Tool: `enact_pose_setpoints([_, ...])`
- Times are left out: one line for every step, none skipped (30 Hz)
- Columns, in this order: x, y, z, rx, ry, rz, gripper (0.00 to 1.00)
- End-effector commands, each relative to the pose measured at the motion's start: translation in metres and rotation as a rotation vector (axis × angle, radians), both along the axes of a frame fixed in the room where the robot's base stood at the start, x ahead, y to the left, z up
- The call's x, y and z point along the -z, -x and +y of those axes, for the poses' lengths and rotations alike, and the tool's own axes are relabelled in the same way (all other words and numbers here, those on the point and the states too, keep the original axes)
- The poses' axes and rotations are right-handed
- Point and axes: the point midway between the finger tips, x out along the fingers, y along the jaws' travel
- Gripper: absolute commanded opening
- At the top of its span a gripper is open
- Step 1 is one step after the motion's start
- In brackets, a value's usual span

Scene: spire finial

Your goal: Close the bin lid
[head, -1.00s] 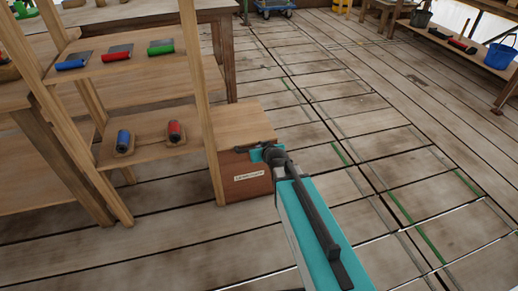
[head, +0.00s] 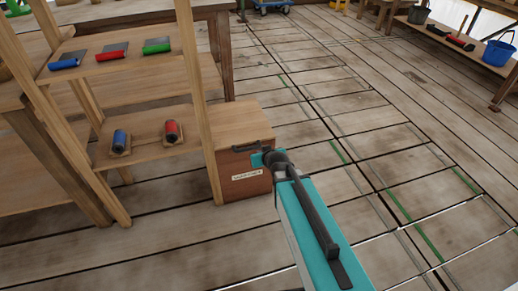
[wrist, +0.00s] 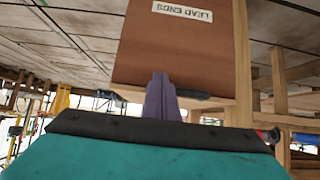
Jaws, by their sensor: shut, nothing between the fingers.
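The bin (head: 241,181) is a reddish-brown wooden box with a "LEAD ENDS" label on its front, standing on the floor beside the shelf. Its pale wooden lid (head: 245,122) lies flat on top and looks closed. A dark bar handle (head: 252,146) runs along the lid's front edge. My gripper (head: 257,159) is at the bin's front, just below the handle, partly hidden by my wrist. In the wrist view, which is upside down, my purple fingers (wrist: 163,95) are together and empty beside the dark handle (wrist: 195,93). I cannot tell whether they touch it.
A wooden shelf (head: 150,151) with colored-handled tools stands directly left of the bin, its post close to the bin's front corner. The plank floor (head: 390,140) to the right is clear. A blue bucket (head: 497,52) sits on a far-right bench.

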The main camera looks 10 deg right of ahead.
Motion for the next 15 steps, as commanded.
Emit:
enact_pose_setpoints([-0.009,0.007,0.0,0.0,-0.002,-0.009,0.0])
enact_pose_setpoints([-0.013,0.01,0.0,0.001,-0.003,-0.012,0.0])
enact_pose_setpoints([-0.018,0.013,0.0,0.001,-0.004,-0.016,0.0])
enact_pose_setpoints([-0.021,0.015,0.0,0.001,-0.004,-0.019,0.0])
enact_pose_setpoints([-0.024,0.015,0.0,0.0,-0.005,-0.019,0.0])
enact_pose_setpoints([-0.026,0.015,0.0,0.0,-0.005,-0.019,0.0])
enact_pose_setpoints([-0.027,0.015,0.001,0.0,-0.005,-0.021,0.0])
enact_pose_setpoints([-0.028,0.016,0.001,-0.001,-0.006,-0.022,0.0])
enact_pose_setpoints([-0.03,0.016,0.001,0.0,-0.007,-0.024,0.0])
enact_pose_setpoints([-0.031,0.017,0.001,0.0,-0.007,-0.025,0.0])
enact_pose_setpoints([-0.031,0.017,0.001,-0.001,-0.008,-0.025,0.0])
enact_pose_setpoints([-0.032,0.018,0.001,-0.001,-0.008,-0.025,0.0])
enact_pose_setpoints([-0.033,0.019,0.001,-0.002,-0.009,-0.026,0.0])
enact_pose_setpoints([-0.034,0.019,0.001,-0.002,-0.009,-0.027,0.0])
enact_pose_setpoints([-0.035,0.02,0.001,-0.001,-0.008,-0.028,0.0])
